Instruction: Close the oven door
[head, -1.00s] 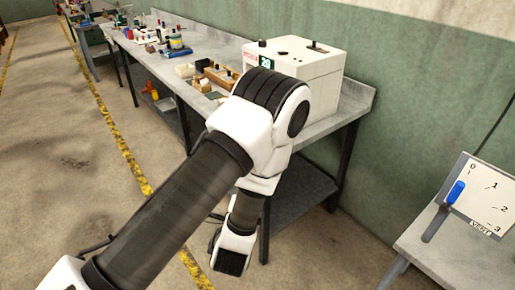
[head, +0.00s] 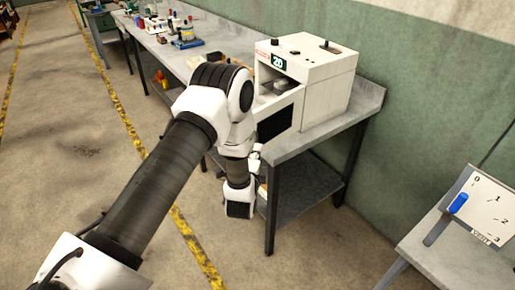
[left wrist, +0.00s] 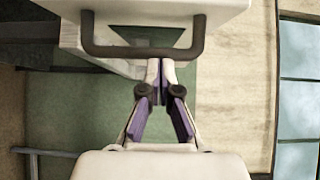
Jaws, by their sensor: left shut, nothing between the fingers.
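The white oven (head: 325,85) stands on the grey workbench, with a display reading 20 on its front. Its front opening shows, with a greyish object inside. A dark panel (head: 275,122) below the opening looks like the lowered door, partly hidden by my arm. In the left wrist view, a dark bar handle (left wrist: 143,50) is fixed to a white panel (left wrist: 150,8), which looks like the door. My left gripper (left wrist: 160,70) is shut and empty, its fingertips close to the handle; I cannot tell whether they touch. In the head view my left arm hides the fingers. My right gripper is not in view.
The grey workbench (head: 290,146) runs back to the left and carries several small items. A blue lever on a panel (head: 485,205) marked with numbers stands on a second table at right. The floor in front is clear.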

